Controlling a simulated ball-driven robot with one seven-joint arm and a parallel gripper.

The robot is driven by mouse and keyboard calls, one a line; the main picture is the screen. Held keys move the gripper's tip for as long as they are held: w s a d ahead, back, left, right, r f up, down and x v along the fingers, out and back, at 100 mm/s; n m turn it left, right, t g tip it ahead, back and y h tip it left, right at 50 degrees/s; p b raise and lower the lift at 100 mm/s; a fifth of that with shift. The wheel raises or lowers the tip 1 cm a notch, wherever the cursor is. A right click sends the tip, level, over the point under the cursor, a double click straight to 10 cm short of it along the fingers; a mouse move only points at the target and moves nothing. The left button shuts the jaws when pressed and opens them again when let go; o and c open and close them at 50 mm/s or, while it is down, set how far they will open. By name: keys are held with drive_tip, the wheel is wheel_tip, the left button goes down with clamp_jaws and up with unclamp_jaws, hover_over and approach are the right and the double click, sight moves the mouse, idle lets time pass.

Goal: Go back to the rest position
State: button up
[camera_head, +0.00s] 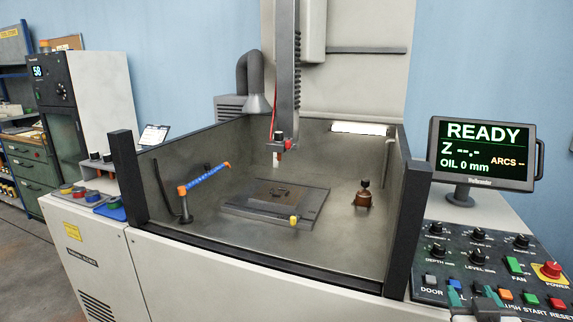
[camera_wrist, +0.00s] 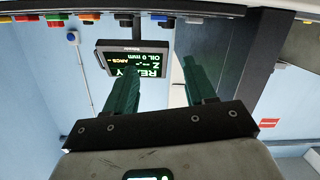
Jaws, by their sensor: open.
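My gripper (camera_wrist: 160,70) is open, with two dark green fingers spread apart and nothing between them in the wrist view. In the head view, what shows of my gripper (camera_head: 468,291) is small and low at the right, in front of the control panel (camera_head: 430,262), covering some of its lower buttons. Most of my arm is out of view. The wrist view is upside down. It shows the monitor (camera_wrist: 133,60) beyond the fingers, and whether they touch anything there cannot be seen, but no contact shows.
The open work tank (camera_head: 330,228) holds a plate with a dark block (camera_head: 272,192) and a brown electrode holder (camera_head: 363,195). The machine head (camera_head: 285,80) hangs above. The monitor (camera_head: 480,150) reads READY. Colored trays (camera_head: 92,197) sit at left. A black post (camera_head: 409,215) stands near the panel.

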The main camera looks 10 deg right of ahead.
drive_tip(key=s+a+f+n+g+y, duration=0.1)
drive_tip(key=s+a+f+g+y, duration=0.2)
drive_tip(key=f, duration=0.5)
drive_tip(key=s+a+f+g+y, duration=0.1)
drive_tip(key=s+a+f+g, duration=0.1)
drive_tip(key=s+a+f, duration=0.35)
drive_tip(key=s+a+f+n+g+y, duration=0.1)
drive_tip(key=s+a+f+g+y, duration=0.1)
drive_tip(key=s+f, duration=0.3)
drive_tip(key=s+a+f+n+g+y+p, duration=0.1)
drive_tip(key=s+f+g, duration=0.4)
drive_tip(key=s, duration=0.7)
drive_tip(key=shift+s+a+f+y+p, duration=0.3)
drive_tip(key=shift+a+f+y, duration=0.3)
drive_tip(key=shift+a, duration=0.55)
